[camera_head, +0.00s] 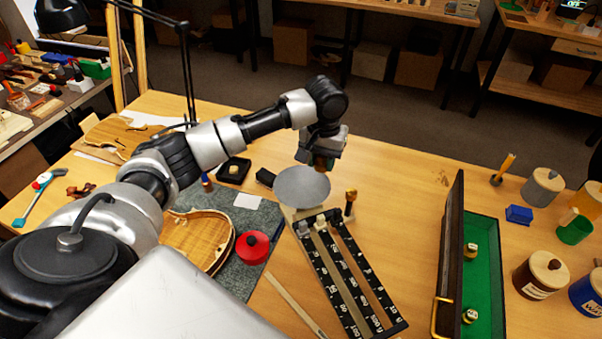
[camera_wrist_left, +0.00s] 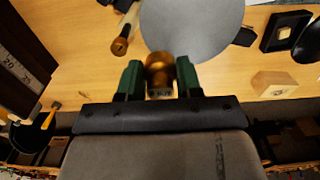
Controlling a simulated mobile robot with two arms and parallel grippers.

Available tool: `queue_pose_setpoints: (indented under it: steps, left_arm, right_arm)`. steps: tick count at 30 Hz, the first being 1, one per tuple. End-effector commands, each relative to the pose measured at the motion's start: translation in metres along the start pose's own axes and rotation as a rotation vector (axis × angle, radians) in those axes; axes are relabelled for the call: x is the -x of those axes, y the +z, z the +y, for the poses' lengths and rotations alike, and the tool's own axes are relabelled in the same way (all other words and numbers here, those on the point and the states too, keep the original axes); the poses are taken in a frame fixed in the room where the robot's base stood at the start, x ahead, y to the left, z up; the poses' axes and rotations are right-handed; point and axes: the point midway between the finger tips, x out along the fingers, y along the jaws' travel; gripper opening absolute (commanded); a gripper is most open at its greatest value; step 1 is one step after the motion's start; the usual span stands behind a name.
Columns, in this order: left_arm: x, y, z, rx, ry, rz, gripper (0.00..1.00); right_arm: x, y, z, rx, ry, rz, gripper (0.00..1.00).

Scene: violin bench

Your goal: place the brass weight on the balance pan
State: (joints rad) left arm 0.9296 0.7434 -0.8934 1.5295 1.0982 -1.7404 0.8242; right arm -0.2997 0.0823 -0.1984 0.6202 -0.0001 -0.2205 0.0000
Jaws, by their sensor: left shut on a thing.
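The brass weight (camera_wrist_left: 158,68) sits between the green fingertips of my left gripper (camera_wrist_left: 158,80) in the left wrist view. In the head view my left gripper (camera_head: 320,163) is shut on it, and the weight is mostly hidden there. The balance pan (camera_head: 302,188) is a round grey disc at the far end of the balance. The gripper appears above the pan's far right edge in the head view. In the wrist view the pan (camera_wrist_left: 195,25) lies just beyond the weight. Contact between weight and pan cannot be told. My right gripper is not in view.
The balance's black scale beams (camera_head: 345,275) run toward the front, with a dark post with a brass knob (camera_head: 350,200) beside the pan. A green-lined box (camera_head: 484,285) holds more brass weights. A violin body (camera_head: 197,240) and red tin (camera_head: 252,247) are left. Jars stand right.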

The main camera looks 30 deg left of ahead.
Motion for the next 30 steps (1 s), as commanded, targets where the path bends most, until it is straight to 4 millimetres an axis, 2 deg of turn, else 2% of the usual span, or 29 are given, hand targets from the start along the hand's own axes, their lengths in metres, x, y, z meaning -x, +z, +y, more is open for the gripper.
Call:
queue_pose_setpoints:
  steps: [1, 3, 9, 19, 30]
  left_arm:
    - [-0.005, 0.002, -0.013, 0.003, -0.005, -0.003, 0.1]
    - [-0.013, 0.004, -0.026, 0.003, -0.003, -0.002, 0.1]
    - [-0.026, 0.007, -0.044, 0.0, 0.001, 0.0, 0.1]
    - [-0.065, 0.008, -0.045, -0.001, 0.0, -0.001, 0.1]
    - [-0.07, 0.008, -0.045, -0.001, 0.001, 0.0, 0.1]
  right_arm:
    - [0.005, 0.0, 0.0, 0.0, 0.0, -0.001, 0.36]
    - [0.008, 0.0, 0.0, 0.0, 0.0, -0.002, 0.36]
    - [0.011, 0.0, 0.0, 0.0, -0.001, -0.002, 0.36]
    - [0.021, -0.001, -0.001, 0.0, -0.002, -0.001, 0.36]
    - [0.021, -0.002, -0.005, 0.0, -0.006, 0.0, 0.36]
